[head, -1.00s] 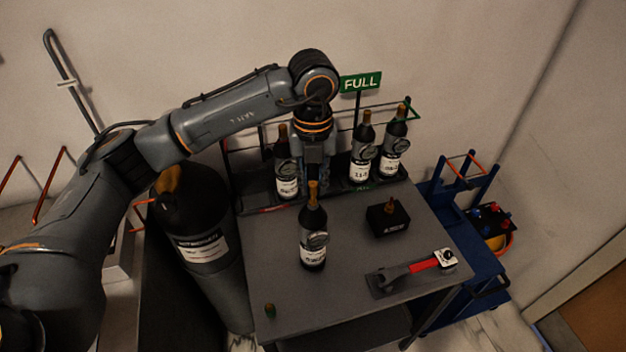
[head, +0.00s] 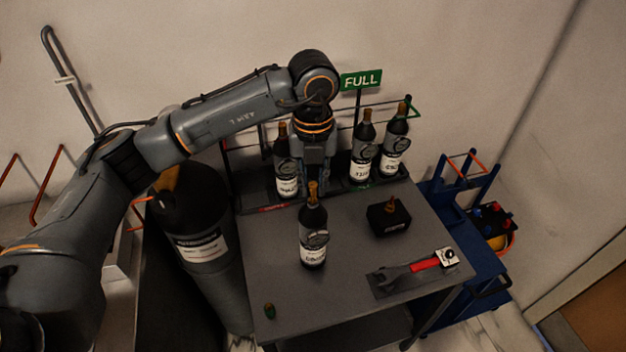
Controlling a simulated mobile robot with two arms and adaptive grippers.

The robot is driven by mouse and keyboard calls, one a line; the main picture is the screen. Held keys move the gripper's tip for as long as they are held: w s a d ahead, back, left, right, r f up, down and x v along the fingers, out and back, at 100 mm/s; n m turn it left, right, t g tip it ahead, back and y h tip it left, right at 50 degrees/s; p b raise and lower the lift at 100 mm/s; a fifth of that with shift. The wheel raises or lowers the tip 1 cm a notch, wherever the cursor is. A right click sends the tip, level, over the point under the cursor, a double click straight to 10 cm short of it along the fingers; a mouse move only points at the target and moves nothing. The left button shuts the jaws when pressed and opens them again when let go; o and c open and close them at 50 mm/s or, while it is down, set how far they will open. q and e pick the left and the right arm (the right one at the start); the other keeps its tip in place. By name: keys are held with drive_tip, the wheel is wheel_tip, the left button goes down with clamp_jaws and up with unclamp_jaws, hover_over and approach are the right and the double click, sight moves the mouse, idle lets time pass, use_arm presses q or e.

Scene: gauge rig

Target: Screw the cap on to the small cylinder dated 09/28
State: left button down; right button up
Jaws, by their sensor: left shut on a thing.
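A small dark cylinder (head: 313,228) with a brass-coloured top and a white label stands upright on the grey table. Its label is too blurred to read a date. My left gripper (head: 314,178) points down right at the top of this cylinder and is shut on it; the fingertips are hard to make out. My right gripper is not in view.
Several similar cylinders (head: 363,150) stand in a rack behind, under a green FULL sign (head: 361,80). A black box (head: 388,217) with a brass fitting and a red-handled wrench (head: 425,264) lie right. A large dark cylinder (head: 205,250) stands left. The table's front middle is clear.

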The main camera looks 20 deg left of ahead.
use_arm(q)
drive_tip(key=shift+f+b, duration=0.5)
drive_tip(key=shift+f, duration=0.25)
drive_tip(key=shift+f, duration=0.2)
idle(1.1)
drive_tip(key=shift+b, duration=0.3)
drive_tip(key=shift+f+m, duration=0.1)
drive_tip(key=shift+m, duration=0.2)
drive_tip(key=m+b, duration=0.2)
drive_tip(key=m, duration=0.1)
drive_tip(key=shift+m+b, duration=0.3)
drive_tip(key=shift+m, duration=0.5)
